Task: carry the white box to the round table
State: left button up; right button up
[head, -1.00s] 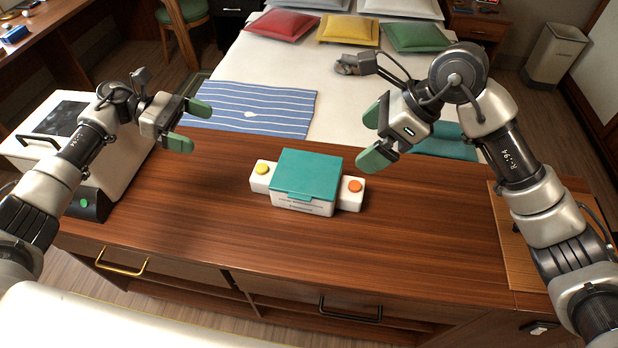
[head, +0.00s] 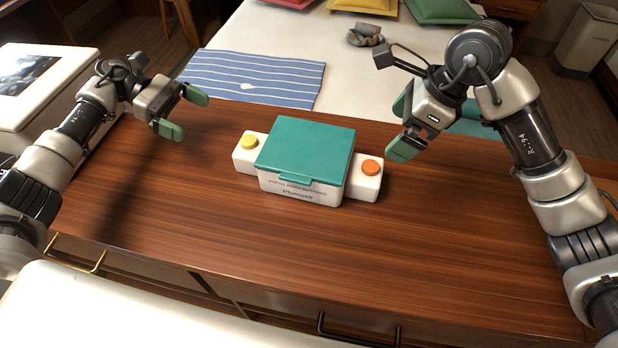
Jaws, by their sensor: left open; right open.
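The white box (head: 300,190) stands on the brown wooden counter (head: 200,225). It has a shut teal lid (head: 305,150), a white side block with a yellow button (head: 249,142) on the left, and one with an orange button (head: 371,167) on the right. My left gripper (head: 188,114) is open and empty, to the left of the box and apart from it. My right gripper (head: 402,128) is open and empty, to the right of the box and apart from it. No round table shows in the view.
A bed with a blue striped cloth (head: 255,80) and several cushions (head: 443,10) lies behind the counter. A white appliance (head: 35,85) stands at the left. A bin (head: 587,40) is at the back right. The counter around the box is clear.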

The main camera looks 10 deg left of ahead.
pick_arm(q)
notch_tip(320, 180, down, 4)
jog(key=shift+f+b, duration=0.1)
jog(key=shift+b, duration=1.05)
pick_arm(e)
send_near(365, 173)
jog(key=w+f, duration=0.1)
jog(key=f, duration=0.1)
jog(key=shift+w+d+r, duration=0.25)
jog(key=shift+d, duration=0.05)
pick_arm(q)
jog(key=x, duration=1)
jog(key=shift+d, duration=0.4)
pick_arm(e)
jog(key=x, duration=1)
jog(key=shift+a+f, duration=0.2)
jog(key=shift+f, duration=0.15)
pick_arm(q)
jog(key=shift+c, duration=0.5)
pick_arm(e)
jog(key=shift+c, duration=0.5)
pick_arm(q)
jog(key=c, duration=1)
pick_arm(e)
jog(key=shift+r, duration=0.1)
jog(key=c, duration=1)
